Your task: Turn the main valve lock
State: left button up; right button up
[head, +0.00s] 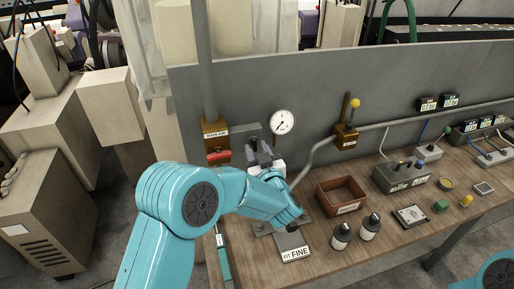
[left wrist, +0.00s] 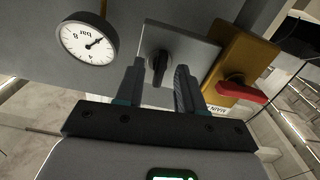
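A black knob (left wrist: 159,66) sits on a grey plate (left wrist: 185,42) beside the brass-coloured main air valve block (left wrist: 238,62), which has a red handle (left wrist: 243,91). In the head view the block (head: 211,133), its red handle (head: 218,156) and the plate (head: 246,130) are on the grey panel; my arm and gripper hide the knob. My left gripper (head: 256,152) is in front of the plate. In the left wrist view its fingers (left wrist: 158,84) are apart, with the knob showing in the gap; I cannot tell whether they touch it. My right gripper is out of view.
A pressure gauge (head: 283,122) is right of the plate, near the gripper. A pipe and a yellow-knobbed valve (head: 346,132) are further right. On the wooden bench (head: 315,235) are a brown tray (head: 328,206), two dark bottles and a grey box (head: 402,178).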

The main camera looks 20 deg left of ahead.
pick_arm(q)
jog(key=b+v, duration=0.1)
jog(key=v, duration=0.5)
dwell(0.4)
jog(key=shift+d, duration=0.1)
jog(key=b+v, duration=0.4)
jog(key=v, duration=1.2)
jog(key=shift+b, duration=0.4)
jog(key=shift+s+r, duration=0.15)
